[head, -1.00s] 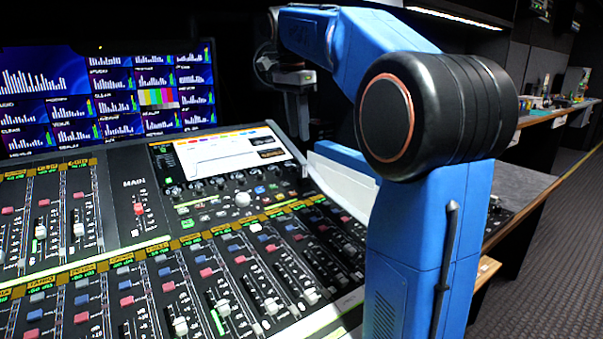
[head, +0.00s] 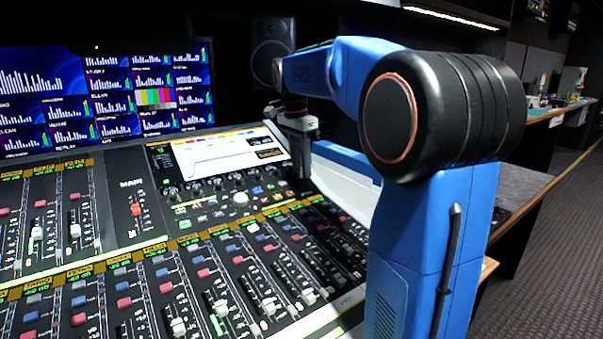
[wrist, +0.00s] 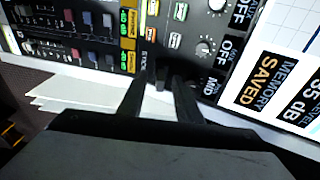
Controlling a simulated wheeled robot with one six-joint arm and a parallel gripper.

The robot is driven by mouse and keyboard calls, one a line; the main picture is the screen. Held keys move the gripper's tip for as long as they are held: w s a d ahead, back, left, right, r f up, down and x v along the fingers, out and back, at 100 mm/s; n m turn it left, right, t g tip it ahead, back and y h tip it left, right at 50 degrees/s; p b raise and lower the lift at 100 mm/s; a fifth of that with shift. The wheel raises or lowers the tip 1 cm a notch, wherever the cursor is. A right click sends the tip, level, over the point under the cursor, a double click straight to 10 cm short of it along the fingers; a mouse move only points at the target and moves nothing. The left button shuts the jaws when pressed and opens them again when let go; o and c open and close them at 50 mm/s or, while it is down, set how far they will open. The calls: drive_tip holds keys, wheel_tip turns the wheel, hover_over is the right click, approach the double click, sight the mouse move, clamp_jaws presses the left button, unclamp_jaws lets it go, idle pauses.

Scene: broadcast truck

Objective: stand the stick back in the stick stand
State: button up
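In the head view my gripper (head: 303,172) points down at the right end of the mixing console, beside its lit screen. In the wrist view my two dark fingers (wrist: 163,80) reach down to the console face. A small dark piece (wrist: 162,76) shows between the fingertips; I cannot tell whether it is the stick or part of a stand, or whether the fingers press on it. A small label, seemingly "STICK", is printed beside the left finger. I cannot make out the stick or its stand in the head view.
The console (head: 120,225) is covered with faders and knobs. Its lit screen (head: 225,155) is left of my gripper. Monitors (head: 100,95) stand behind, with a dark speaker (head: 268,52) at the back. White sheets or ledges (wrist: 75,100) lie beside the fingers.

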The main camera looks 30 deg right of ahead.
drive_tip(key=shift+f, duration=0.1)
clamp_jaws()
